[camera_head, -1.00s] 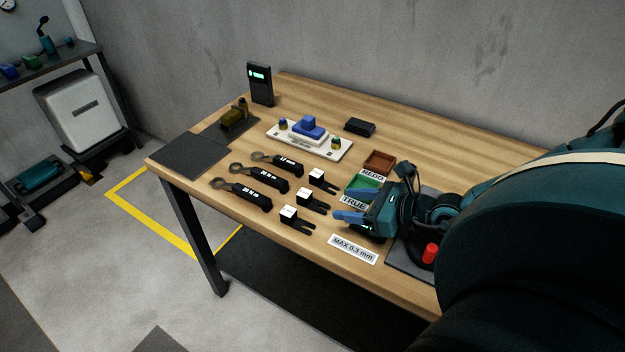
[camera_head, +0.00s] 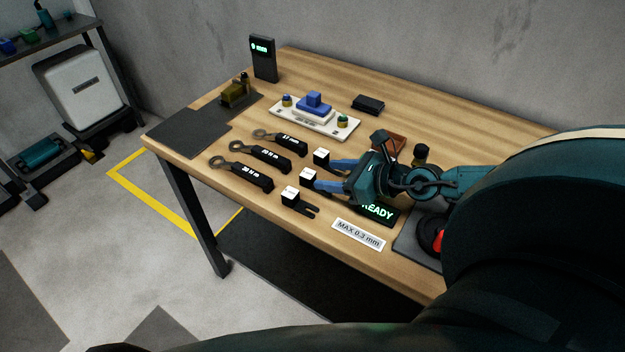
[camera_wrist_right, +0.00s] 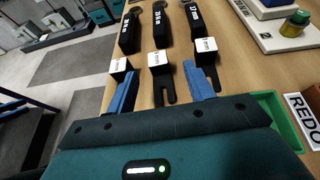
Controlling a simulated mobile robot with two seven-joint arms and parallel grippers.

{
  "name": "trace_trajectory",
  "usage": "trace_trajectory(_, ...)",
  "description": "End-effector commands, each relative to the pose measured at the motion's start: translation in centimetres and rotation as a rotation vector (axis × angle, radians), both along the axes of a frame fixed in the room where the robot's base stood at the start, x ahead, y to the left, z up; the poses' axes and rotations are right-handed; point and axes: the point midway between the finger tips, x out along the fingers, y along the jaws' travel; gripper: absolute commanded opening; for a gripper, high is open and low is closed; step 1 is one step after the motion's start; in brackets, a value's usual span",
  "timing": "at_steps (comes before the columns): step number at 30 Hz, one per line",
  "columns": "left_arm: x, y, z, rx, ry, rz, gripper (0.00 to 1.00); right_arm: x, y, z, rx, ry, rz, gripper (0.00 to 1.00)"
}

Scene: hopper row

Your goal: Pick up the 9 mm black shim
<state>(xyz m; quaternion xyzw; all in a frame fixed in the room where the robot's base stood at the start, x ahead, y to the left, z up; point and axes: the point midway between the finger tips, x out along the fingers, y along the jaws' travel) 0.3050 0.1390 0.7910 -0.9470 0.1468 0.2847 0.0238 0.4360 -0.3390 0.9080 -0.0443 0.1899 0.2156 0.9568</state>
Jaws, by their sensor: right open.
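Three black forked shims with white label blocks lie in a row on the wooden table: a near one (camera_head: 292,195), a middle one (camera_head: 308,177) and a far one (camera_head: 321,156). Their print is too small to read, so I cannot tell which is the 9 mm. My right gripper (camera_head: 323,174) is open, its blue fingers pointing at the row. In the right wrist view, the middle shim (camera_wrist_right: 159,60) has its fork between the fingers, with nothing gripped. The left shim (camera_wrist_right: 119,66) and right shim (camera_wrist_right: 205,47) stand beyond the fingertips. My left gripper is not in view.
Several black feeler-like tools (camera_head: 259,153) lie left of the shims. A white plate with blue blocks (camera_head: 314,118) stands behind. A MAX 0.3 mm label (camera_head: 358,234) and a READY display (camera_head: 380,211) are near the front. A green tray (camera_wrist_right: 278,118) sits right of the gripper.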

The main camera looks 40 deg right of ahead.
Motion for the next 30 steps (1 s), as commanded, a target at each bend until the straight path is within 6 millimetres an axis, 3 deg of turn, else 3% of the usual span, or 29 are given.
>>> trace_trajectory(11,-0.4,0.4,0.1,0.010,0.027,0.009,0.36,1.6,1.1,-0.5,0.005,-0.001,0.006,0.53)
trace_trajectory(21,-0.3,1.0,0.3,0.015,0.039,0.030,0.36,5.0,2.8,-2.2,0.006,-0.001,0.007,0.53)
trace_trajectory(30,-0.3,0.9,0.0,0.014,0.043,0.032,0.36,5.5,3.1,-2.5,0.002,0.002,0.009,0.53)
